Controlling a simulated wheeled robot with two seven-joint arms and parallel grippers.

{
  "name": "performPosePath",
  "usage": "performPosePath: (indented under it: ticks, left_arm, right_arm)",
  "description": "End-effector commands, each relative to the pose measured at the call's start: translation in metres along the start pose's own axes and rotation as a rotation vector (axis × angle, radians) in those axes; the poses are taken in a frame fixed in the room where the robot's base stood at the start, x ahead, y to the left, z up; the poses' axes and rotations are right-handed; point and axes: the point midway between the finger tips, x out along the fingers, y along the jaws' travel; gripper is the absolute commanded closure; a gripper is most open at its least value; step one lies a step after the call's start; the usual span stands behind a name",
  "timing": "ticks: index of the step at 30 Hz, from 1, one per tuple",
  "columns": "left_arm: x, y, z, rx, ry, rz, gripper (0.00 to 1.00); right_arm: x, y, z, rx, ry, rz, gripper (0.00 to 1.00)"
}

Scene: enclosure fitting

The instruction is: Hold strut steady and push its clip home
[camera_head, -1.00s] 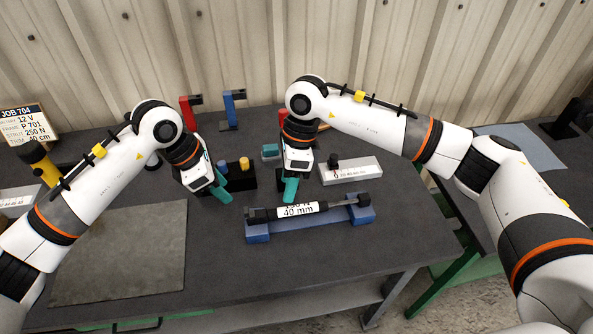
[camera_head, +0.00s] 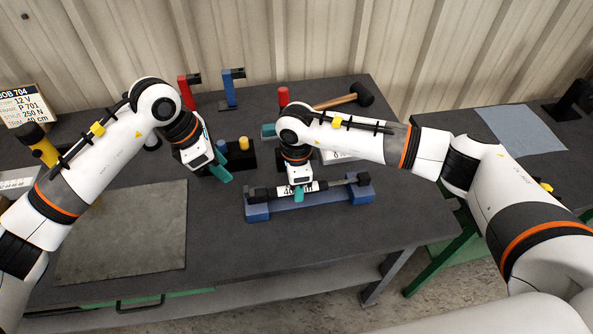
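The strut lies across a blue cradle (camera_head: 310,204) at the table's front right. It has a black body, a white label (camera_head: 316,186) that is partly covered, and a black right end (camera_head: 363,179). I cannot make out its clip. My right gripper (camera_head: 299,194) is down at the strut's label, its teal fingers over or around the body. Whether they are closed on it cannot be told. My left gripper (camera_head: 223,173) hangs left of the cradle, apart from the strut. Its teal fingers show edge-on, so its opening is unclear.
A black holder (camera_head: 241,158) with blue and yellow pegs stands behind the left gripper. A mallet (camera_head: 360,95), red and blue uprights (camera_head: 229,90) and a partly hidden white block stand farther back. A grey mat (camera_head: 125,235) is bare at the front left.

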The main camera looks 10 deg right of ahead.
Motion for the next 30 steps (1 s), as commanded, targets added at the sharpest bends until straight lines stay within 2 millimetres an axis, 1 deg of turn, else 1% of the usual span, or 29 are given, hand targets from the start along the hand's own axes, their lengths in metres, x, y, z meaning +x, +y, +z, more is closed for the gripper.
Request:
performPosePath:
  ticks: [4,11,12,21,22,23,24,29,30]
  left_arm:
    - [0.0000,0.0000,0.0000,0.000,0.000,0.000,0.64]
    - [0.0000,0.0000,0.0000,0.000,0.000,0.000,0.64]
    - [0.0000,0.0000,0.0000,0.000,0.000,0.000,0.64]
    - [0.0000,0.0000,0.0000,0.000,0.000,0.000,0.64]
    - [0.0000,0.0000,0.0000,0.000,0.000,0.000,0.64]
    - [0.0000,0.0000,0.0000,0.000,0.000,0.000,0.67]
    - [0.0000,0.0000,0.0000,0.000,0.000,0.000,0.73]
    - [0.0004,-0.0005,0.0021,0.001,0.004,0.005,1.00]
    - [0.0009,-0.0011,0.0053,0.005,0.013,0.013,1.00]
  right_arm:
    - [0.0067,0.0000,-0.0001,0.000,0.000,0.000,0.50]
    - [0.0075,0.0000,0.0000,0.000,0.000,0.000,0.50]
    - [0.0075,0.0000,0.0000,0.000,0.000,0.000,0.52]
    - [0.0072,0.0001,0.0000,0.000,0.001,0.001,1.00]
    - [0.0072,0.0001,0.0000,0.000,0.001,0.001,1.00]
    - [0.0071,0.0001,0.0000,0.000,0.001,0.001,1.00]
    - [0.0071,0.0002,0.0000,0.000,0.001,0.001,1.00]
    - [0.0070,0.0002,0.0000,0.000,0.001,0.001,1.00]
    - [0.0070,0.0002,0.0000,0.000,0.001,0.001,1.00]
